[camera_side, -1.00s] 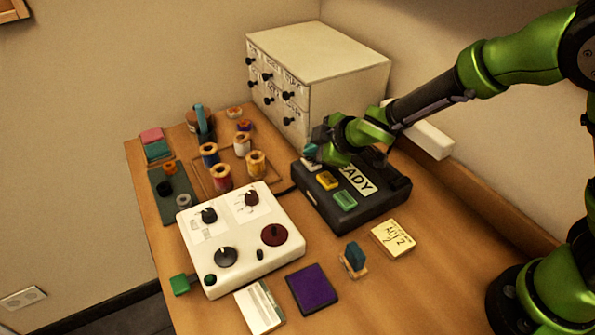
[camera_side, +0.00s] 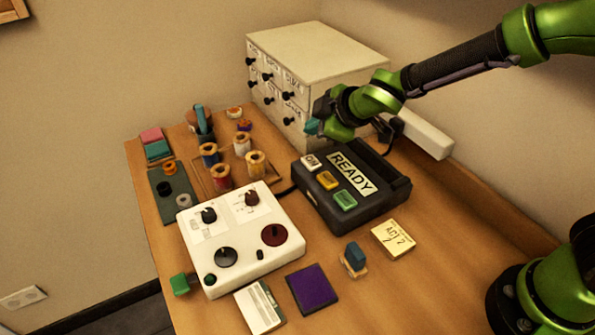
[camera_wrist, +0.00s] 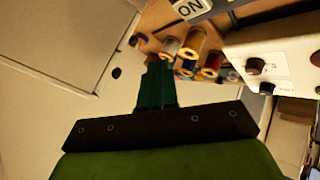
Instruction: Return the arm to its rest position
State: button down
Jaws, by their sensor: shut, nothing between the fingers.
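My gripper (camera_side: 314,126) is in the air above the back left edge of the black READY box (camera_side: 383,203), close to the front of the cream drawer cabinet (camera_side: 345,60). Its fingers are shut with nothing between them, and they also show in the wrist view (camera_wrist: 157,85). It touches nothing that I can see. The READY box has a white ON button (camera_side: 311,162), a yellow button (camera_side: 327,180) and a green button (camera_side: 345,200) on top, all uncovered. The ON button also shows in the wrist view (camera_wrist: 188,8).
A white control panel (camera_side: 240,240) with several knobs stands left of the READY box. Thread spools (camera_side: 221,177) stand behind it. A purple pad (camera_side: 312,288), a yellow card (camera_side: 393,239) and a small blue block in a holder (camera_side: 355,256) lie in front. The air above the table is clear.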

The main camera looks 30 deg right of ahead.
jog(key=shift+r, duration=0.25)
jog(key=s+d+r+m, duration=0.3)
jog(key=s+d+m, duration=0.1)
jog(key=s, duration=0.4)
jog(key=s+d+r+m+g, duration=0.1)
jog(key=s+d+r+m, duration=0.2)
jog(key=s+d+m, duration=0.2)
jog(key=s+d+r+m, duration=0.3)
jog(key=s+m, duration=0.3)
jog(key=s, duration=0.5)
jog(key=shift+s+d+r+g, duration=0.2)
jog(key=shift+d+g, duration=0.2)
jog(key=shift+d, duration=0.35)
